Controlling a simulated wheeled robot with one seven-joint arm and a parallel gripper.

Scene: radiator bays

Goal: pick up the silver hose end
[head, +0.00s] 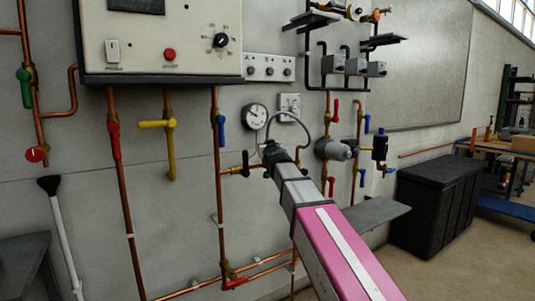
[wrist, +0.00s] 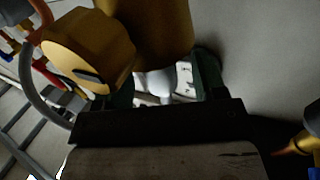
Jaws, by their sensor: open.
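My gripper (head: 272,152) is at the wall, at the far end of my arm, close to a grey looped hose (head: 296,117). In the wrist view my gripper (wrist: 165,82) is open, with dark greenish fingers left and right. A pale silvery piece (wrist: 153,82) shows between the fingers, partly hidden behind the gripper's black body. It looks like the silver hose end, but I cannot tell for sure or whether the fingers touch it. The grey hose also shows at the left of the wrist view (wrist: 29,82).
A brass hexagonal fitting (wrist: 82,45) and a brass cylinder (wrist: 155,22) stand close by the fingers. Copper pipes with a blue-handled valve (head: 220,130) and a gauge (head: 256,116) are left of the gripper. A grey shelf (head: 375,214) and black crate (head: 437,205) are right.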

